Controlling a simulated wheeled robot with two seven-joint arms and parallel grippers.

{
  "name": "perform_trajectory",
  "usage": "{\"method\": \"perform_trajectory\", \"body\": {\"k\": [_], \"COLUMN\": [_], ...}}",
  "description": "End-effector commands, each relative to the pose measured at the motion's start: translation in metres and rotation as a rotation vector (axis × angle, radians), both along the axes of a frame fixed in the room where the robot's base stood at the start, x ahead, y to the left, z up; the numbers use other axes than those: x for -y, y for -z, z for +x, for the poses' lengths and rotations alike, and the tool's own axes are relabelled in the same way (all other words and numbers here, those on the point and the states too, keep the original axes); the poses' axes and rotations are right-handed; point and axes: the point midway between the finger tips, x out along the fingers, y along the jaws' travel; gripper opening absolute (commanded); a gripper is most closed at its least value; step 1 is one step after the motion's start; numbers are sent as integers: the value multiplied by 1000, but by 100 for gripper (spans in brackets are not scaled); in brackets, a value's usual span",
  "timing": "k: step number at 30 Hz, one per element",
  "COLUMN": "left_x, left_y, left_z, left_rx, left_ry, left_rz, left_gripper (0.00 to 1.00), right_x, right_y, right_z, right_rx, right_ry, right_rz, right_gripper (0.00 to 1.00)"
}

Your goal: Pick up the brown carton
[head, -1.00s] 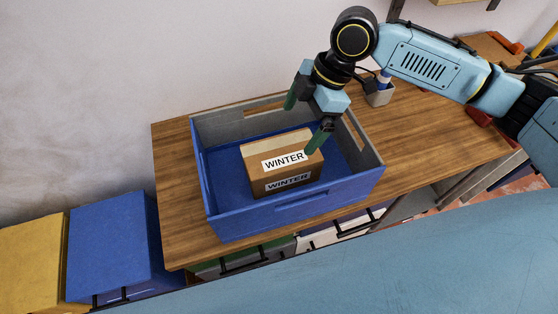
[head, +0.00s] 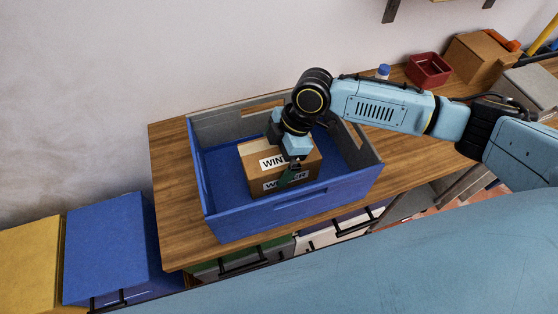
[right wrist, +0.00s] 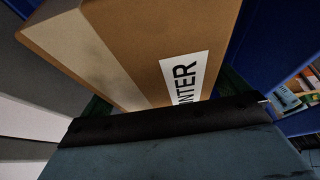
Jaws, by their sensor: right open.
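A brown carton (head: 250,178) with a white "WINTER" label sits inside a blue crate (head: 222,226) on the wooden table. Its top and front face show partly; my right arm covers some of the label. My right gripper (head: 283,157) is open and down over the carton. One green finger lies in front of the carton's front face; the other is mostly hidden. In the right wrist view the carton (right wrist: 140,45) fills the space ahead of the gripper (right wrist: 165,97), with a bit of green finger at either side. Contact cannot be told. My left gripper is not in view.
The crate's walls stand around the carton, with bare blue floor to its left and right. A red box (head: 429,70), a blue-capped bottle (head: 383,71) and another brown box (head: 478,58) stand at the back right. Blue (head: 105,245) and yellow (head: 28,262) boxes stand left of the table.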

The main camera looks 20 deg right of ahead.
Motion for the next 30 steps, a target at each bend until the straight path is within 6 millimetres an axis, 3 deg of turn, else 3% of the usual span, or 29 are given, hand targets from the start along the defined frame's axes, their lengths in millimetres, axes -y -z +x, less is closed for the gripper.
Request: {"method": "perform_trajectory", "body": {"k": [5,16,23,30], "left_x": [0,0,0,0], "left_y": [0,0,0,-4], "left_z": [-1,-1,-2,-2], "left_rx": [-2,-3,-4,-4], "left_ry": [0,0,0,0], "left_rz": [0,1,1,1], "left_gripper": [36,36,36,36], "right_x": [0,0,0,0], "right_y": [0,-1,-3,-38], "right_z": [0,0,1,2], "right_rx": [0,2,3,7], "right_ry": [0,0,-1,-1], "right_rz": [0,2,2,3], "right_gripper": [100,53,53,53]}}
